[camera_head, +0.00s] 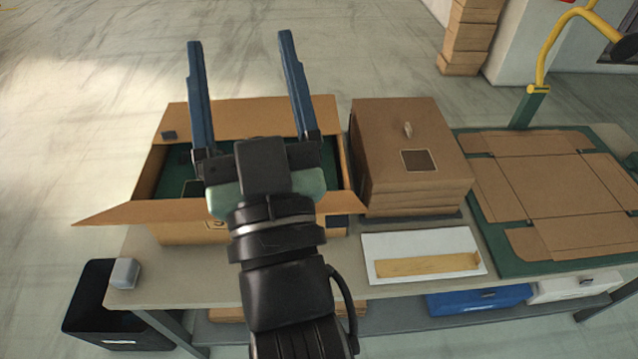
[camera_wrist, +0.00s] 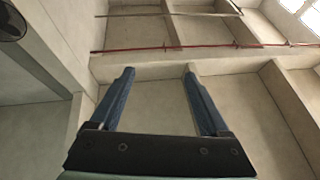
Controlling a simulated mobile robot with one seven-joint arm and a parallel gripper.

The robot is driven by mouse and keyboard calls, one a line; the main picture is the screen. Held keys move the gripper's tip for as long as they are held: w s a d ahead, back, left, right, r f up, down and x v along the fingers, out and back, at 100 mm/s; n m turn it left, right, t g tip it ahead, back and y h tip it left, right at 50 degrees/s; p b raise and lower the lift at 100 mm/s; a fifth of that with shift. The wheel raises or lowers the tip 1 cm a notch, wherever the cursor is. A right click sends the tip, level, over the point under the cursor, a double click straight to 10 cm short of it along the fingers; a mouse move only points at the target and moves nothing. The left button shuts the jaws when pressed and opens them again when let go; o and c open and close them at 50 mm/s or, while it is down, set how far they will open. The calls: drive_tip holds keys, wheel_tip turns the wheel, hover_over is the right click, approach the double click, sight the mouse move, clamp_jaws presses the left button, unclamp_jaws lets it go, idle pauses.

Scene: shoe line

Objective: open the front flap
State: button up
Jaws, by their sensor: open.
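An open cardboard box (camera_head: 180,233) stands at the left of the table. Its back flap (camera_head: 240,112) is raised behind the opening, and dark green contents (camera_head: 172,176) show inside. A brown flap along the front (camera_head: 150,212) appears to spread outward, with its corner jutting left; my arm hides its middle, so its exact angle is unclear. My gripper (camera_head: 240,48) is open and empty, its two blue fingers apart. In the head view it overlaps the box; the fingers point away from me. The wrist view shows the fingers (camera_wrist: 158,75) with nothing between them and no box.
A stack of brown boxes (camera_head: 405,150) stands close to the right of the box. A white sheet with a wooden strip (camera_head: 425,265) lies in front. A flat carton blank (camera_head: 560,190) lies on a green mat at right. A small grey block (camera_head: 123,272) sits at the table's left corner.

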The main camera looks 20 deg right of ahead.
drive_tip(key=s+d+f+g+h+b, duration=0.1)
drive_tip(key=s+d+f+g, duration=0.1)
drive_tip(key=f, duration=0.6)
drive_tip(key=s+d+f+g, duration=0.1)
drive_tip(key=f, duration=0.7)
drive_tip(key=m+g+h+b, duration=0.2)
drive_tip(key=g, duration=0.1)
approach(338, 223)
drive_tip(key=p+x, duration=0.2)
drive_tip(key=x, duration=0.5)
drive_tip(key=shift+w+d, duration=0.1)
drive_tip(key=shift+w, duration=0.3)
clamp_jaws()
